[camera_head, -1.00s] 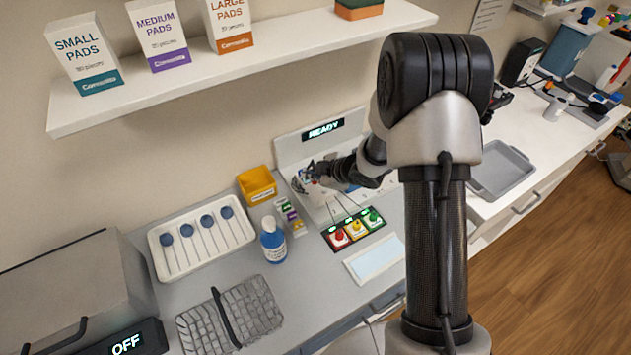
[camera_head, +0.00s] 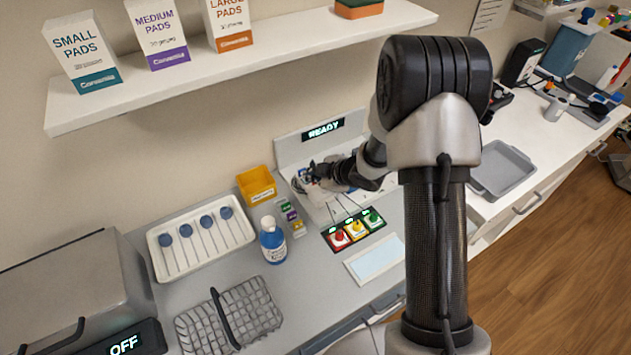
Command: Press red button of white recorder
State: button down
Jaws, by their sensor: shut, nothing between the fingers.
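The white recorder (camera_head: 291,154) stands against the wall at the back of the counter, with a lit display (camera_head: 323,130) that reads READY. My gripper (camera_head: 303,181) is shut and empty, low over the left part of the recorder's top. It hides part of that surface, and I cannot tell whether it touches it. No red button shows clearly on the recorder itself. In front of it lies a strip with a red button (camera_head: 339,236), a yellow button (camera_head: 355,227) and a green button (camera_head: 372,218), wired towards the recorder. My gripper is behind and left of that strip.
A yellow bin (camera_head: 257,185), small coloured blocks (camera_head: 291,217) and a blue bottle (camera_head: 272,243) stand left of the recorder. A white tray (camera_head: 158,236) with blue-headed sticks and a wire basket (camera_head: 229,318) are further left. A shelf (camera_head: 260,58) overhangs behind.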

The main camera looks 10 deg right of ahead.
aim_at(314, 184)
dwell(0.3)
jog(key=shift+r+p, duration=0.85)
jog(key=shift+r, duration=0.1)
notch_tip(314, 184, up, 5)
jog(key=p, duration=0.4)
dwell(0.5)
